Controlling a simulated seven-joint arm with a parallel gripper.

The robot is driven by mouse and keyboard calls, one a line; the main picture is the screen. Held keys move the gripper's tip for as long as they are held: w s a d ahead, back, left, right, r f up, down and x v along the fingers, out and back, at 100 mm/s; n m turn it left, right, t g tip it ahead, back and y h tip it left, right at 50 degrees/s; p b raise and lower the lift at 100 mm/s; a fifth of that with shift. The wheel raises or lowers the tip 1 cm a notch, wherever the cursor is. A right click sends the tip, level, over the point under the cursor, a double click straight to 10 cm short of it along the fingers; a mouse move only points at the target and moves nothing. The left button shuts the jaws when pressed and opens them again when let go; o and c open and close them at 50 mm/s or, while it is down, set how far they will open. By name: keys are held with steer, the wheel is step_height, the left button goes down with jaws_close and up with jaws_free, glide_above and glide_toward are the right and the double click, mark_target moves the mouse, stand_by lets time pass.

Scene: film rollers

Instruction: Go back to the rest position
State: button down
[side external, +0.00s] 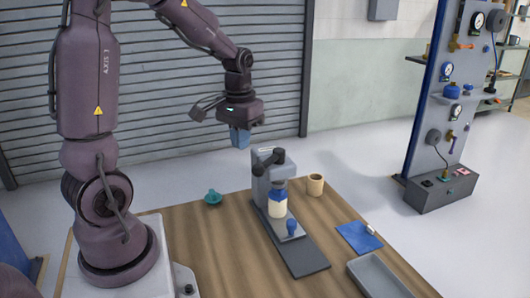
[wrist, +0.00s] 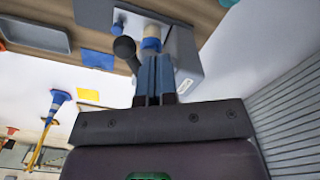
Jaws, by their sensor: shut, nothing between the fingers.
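My gripper (side external: 240,138) is in the air above and slightly left of the grey press-like device (side external: 262,178) on the wooden table. Its blue fingers are shut and hold nothing; they also show in the wrist view (wrist: 155,78). The device stands upright on a dark base plate and has a black round knob. A cream roller with a blue top (side external: 277,204) stands upright in the device, and a small blue knob (side external: 291,228) is on the base in front of it. In the wrist view the fingers partly cover the device (wrist: 185,60).
On the wooden table (side external: 190,240) are a teal piece (side external: 213,197), a tan cup-like cylinder (side external: 315,184), a blue cloth (side external: 358,237) with a small white item on it, and a grey tray (side external: 378,277). A gauge panel (side external: 450,100) stands behind right. Air around my gripper is clear.

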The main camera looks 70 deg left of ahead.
steer(key=shift+r, duration=0.4)
steer(key=s+d+r+m+t, duration=0.2)
steer(key=s+d+r+m, duration=0.1)
steer(key=d, duration=0.5)
steer(key=s+d+r+m+t, duration=0.3)
steer(key=d+r, duration=0.3)
steer(key=d, duration=0.2)
steer(key=shift+s+d+r+t, duration=0.2)
steer(key=shift+s+d+t, duration=0.15)
steer(key=shift+s, duration=0.35)
